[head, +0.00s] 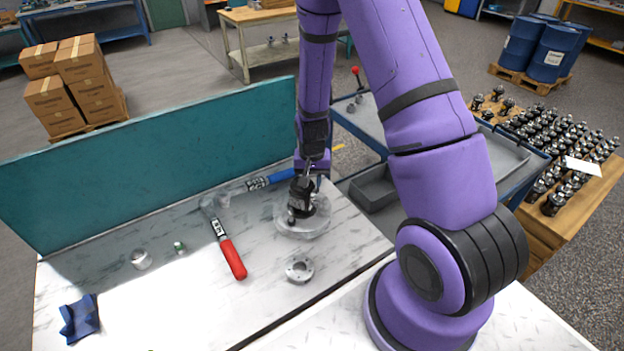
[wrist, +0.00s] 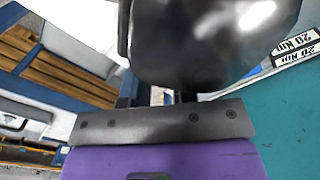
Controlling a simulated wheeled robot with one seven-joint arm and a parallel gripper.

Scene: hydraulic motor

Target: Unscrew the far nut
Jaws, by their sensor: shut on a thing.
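The dark hydraulic motor (head: 300,198) stands upright in a round clear holder (head: 303,228) on the marble-patterned bench. My gripper (head: 309,176) points down at the top, far side of the motor, its fingers shut on the far nut. The nut itself is too small and hidden to make out. In the wrist view, a large dark, shiny body fills the upper middle, too close and blurred to name surely.
A red-handled wrench (head: 230,255) lies left of the motor. A blue-handled wrench (head: 270,179) lies behind it. A metal flange (head: 299,269) lies in front. A teal panel (head: 150,165) borders the bench's back.

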